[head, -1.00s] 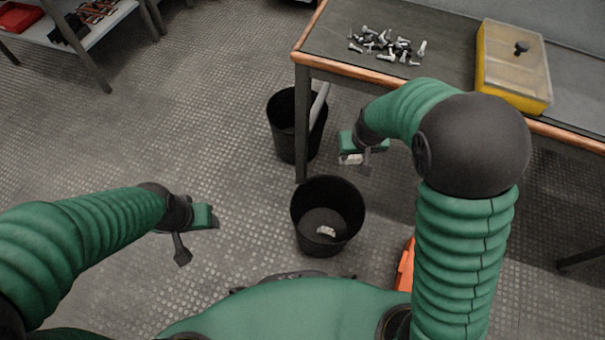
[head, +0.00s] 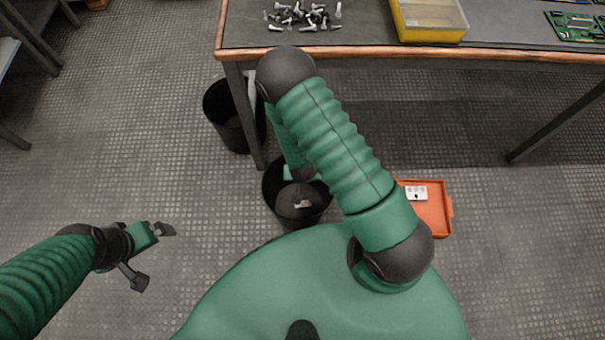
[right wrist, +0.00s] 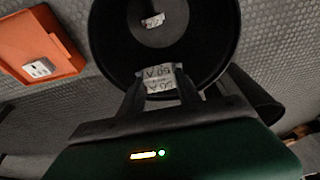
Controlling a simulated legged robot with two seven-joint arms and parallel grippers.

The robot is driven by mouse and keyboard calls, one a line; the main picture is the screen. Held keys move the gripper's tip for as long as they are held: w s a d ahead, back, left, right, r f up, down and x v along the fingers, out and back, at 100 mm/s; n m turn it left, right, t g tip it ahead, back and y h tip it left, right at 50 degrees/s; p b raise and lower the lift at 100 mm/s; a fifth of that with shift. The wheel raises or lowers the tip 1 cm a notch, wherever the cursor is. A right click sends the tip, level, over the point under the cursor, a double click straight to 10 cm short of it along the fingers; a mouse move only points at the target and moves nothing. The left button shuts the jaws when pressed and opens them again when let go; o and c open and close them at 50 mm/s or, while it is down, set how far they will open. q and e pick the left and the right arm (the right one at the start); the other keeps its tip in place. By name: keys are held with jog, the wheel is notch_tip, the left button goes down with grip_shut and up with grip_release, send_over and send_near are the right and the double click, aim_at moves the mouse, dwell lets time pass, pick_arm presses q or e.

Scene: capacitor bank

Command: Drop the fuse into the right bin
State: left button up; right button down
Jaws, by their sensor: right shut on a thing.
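In the right wrist view my right gripper (right wrist: 158,92) is shut on a pale fuse (right wrist: 158,76) marked "50 A". It holds the fuse over the mouth of a round black bin (right wrist: 222,30). In the head view this is the nearer, right-hand bin (head: 270,199); my right arm covers part of it and the held fuse is not clearly visible there. Another small white piece lies in this bin (right wrist: 153,21), also seen in the head view (head: 303,204). My left gripper (head: 166,230) is over bare floor at left; its jaw opening is unclear.
A second black bin (head: 230,118) stands behind, beside the table leg (head: 243,115). An orange tray (head: 432,212) with a white part (head: 416,193) lies on the floor at right. The table (head: 365,35) holds bolts (head: 300,17) and a yellow box (head: 428,33).

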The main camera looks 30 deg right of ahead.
notch_tip(320, 180, down, 4)
jog(key=b, duration=0.2)
jog(key=shift+d+f+b, duration=0.1)
jog(key=shift+b, duration=0.3)
jog(key=c, duration=0.8)
grip_release()
jog(key=shift+o, duration=0.2)
jog(key=p+v, duration=0.8)
jog(key=v, duration=0.9)
jog(key=shift+d, duration=0.1)
